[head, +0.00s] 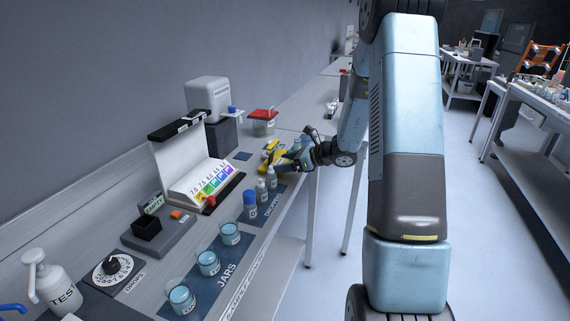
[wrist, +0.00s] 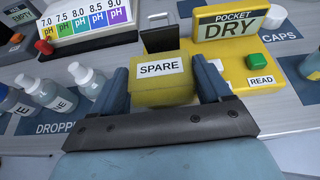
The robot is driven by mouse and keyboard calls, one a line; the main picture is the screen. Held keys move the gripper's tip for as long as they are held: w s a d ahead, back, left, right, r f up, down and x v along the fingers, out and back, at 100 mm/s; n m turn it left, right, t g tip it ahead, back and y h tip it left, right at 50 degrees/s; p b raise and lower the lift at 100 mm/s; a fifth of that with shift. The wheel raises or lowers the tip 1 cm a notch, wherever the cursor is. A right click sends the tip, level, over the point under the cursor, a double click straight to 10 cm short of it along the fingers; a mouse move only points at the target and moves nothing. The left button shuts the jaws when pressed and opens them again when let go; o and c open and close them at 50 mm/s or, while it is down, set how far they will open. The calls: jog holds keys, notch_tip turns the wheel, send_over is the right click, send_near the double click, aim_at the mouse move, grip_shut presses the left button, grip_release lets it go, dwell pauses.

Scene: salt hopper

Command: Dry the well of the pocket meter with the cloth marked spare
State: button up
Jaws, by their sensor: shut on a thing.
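The yellow cloth marked SPARE (wrist: 160,92) is between the two fingers of my gripper (wrist: 163,80), which is shut on it. The yellow pocket meter (wrist: 284,85) is just beyond and to the right, with a green READ button (wrist: 258,60) and a display (wrist: 232,27) reading DRY. A dark upright flap (wrist: 160,38) stands right behind the cloth. The meter's well is not visible; the cloth hides the area in front of the flap. I cannot tell whether the cloth touches the meter. In the head view my gripper (head: 292,158) is at the yellow meter (head: 270,150).
Several dropper bottles (wrist: 88,80) stand close to the left of my gripper. A pH colour chart stand (wrist: 90,22) is behind them. A white cap (wrist: 274,17) lies on the CAPS mat. Glass jars (head: 208,263) stand along the bench's front, and a red-lidded container (head: 262,122) stands farther back.

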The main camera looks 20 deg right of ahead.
dwell(0.4)
jog(key=shift+r, duration=3.5)
